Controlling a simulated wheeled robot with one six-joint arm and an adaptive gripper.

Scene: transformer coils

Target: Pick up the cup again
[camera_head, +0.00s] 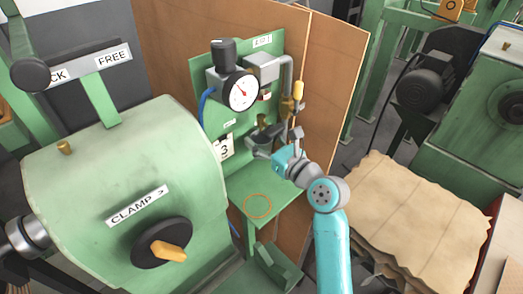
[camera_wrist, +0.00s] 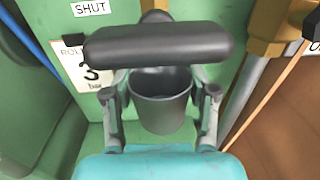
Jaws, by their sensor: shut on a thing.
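The cup (camera_wrist: 160,108) is dark grey and round, and its open mouth shows in the wrist view. It looks upright, between the two fingers of my gripper (camera_wrist: 159,94). My gripper is shut on it, with one finger at each side. A thick dark rounded bar crosses the picture just above the cup and hides part of its far rim. In the head view my gripper (camera_head: 266,148) is in front of the green panel, above the small green shelf (camera_head: 279,190). There the cup is too small and crowded to make out clearly.
The green panel holds a pressure gauge (camera_head: 240,92), pipes and a yellow-handled valve (camera_head: 298,90). An orange ring (camera_head: 257,206) marks the bare shelf below. A large green clamp machine (camera_head: 125,190) stands left; stacked brown sheets (camera_head: 415,215) lie right.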

